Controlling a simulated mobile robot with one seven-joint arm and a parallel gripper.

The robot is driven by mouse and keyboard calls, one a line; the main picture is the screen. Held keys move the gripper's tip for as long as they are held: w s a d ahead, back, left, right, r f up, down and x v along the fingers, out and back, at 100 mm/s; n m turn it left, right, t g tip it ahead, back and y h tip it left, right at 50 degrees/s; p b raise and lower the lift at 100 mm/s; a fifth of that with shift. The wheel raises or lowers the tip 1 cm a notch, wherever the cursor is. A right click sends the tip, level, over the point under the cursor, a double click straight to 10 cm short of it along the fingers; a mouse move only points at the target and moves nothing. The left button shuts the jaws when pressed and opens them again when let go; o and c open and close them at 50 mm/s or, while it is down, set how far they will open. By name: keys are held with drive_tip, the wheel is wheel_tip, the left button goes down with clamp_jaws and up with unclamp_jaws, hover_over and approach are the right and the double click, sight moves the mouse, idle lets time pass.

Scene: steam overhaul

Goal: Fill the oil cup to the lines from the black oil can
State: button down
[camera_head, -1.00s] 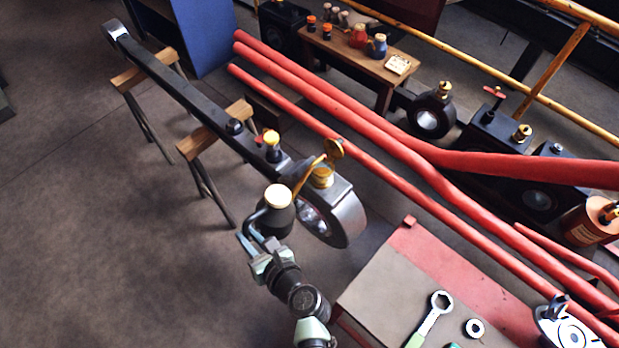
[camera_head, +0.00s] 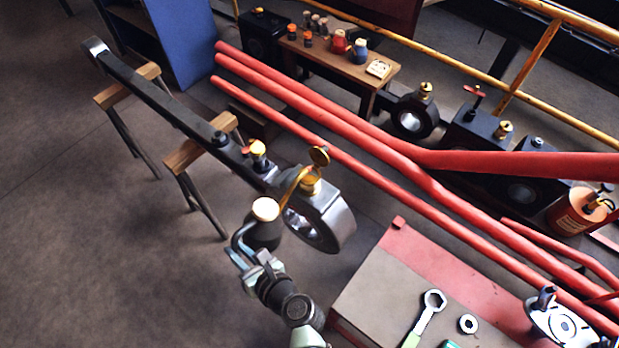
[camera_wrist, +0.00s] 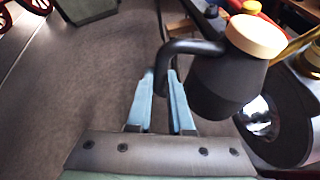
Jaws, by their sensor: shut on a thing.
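The black oil can (camera_head: 264,233) has a cream lid and a long brass spout (camera_head: 291,187). My gripper (camera_wrist: 160,78) is shut on the can's curved handle (camera_wrist: 188,47), and the can's body (camera_wrist: 226,86) hangs to the right of the fingers. The can looks roughly upright. The brass oil cup (camera_head: 311,188) sits on top of the rod's large ring end (camera_head: 335,225), with its round lid (camera_head: 319,156) swung up. The spout's tip is at the cup's mouth in the head view; I cannot tell whether it is inside. The cup's lines and oil level cannot be seen.
The long dark rod (camera_head: 165,105) rests on wooden-topped trestles (camera_head: 200,143). Red pipes (camera_head: 390,165) run behind it. A bench (camera_head: 385,290) at front right holds a wrench (camera_head: 428,315) and a ring (camera_head: 468,324). Floor at left is open.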

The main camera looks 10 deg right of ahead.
sight(234, 242)
drive_tip(key=shift+r+p, duration=0.45)
drive_tip(key=shift+r, duration=0.1)
drive_tip(key=shift+w+r, duration=0.1)
drive_tip(key=shift+r, duration=0.05)
drive_tip(key=shift+r+m+p, duration=0.3)
drive_tip(key=shift+r+p, duration=0.25)
drive_tip(key=shift+p, duration=0.4)
drive_tip(key=shift+r+y+p, duration=0.4)
drive_tip(key=shift+r+p, duration=0.2)
drive_tip(key=shift+p, duration=0.3)
drive_tip(key=shift+r+m+g+p, duration=0.3)
drive_tip(key=shift+r+p, duration=0.35)
drive_tip(key=shift+p, duration=0.2)
drive_tip(key=shift+d+r, duration=0.1)
drive_tip(key=shift+r, duration=0.05)
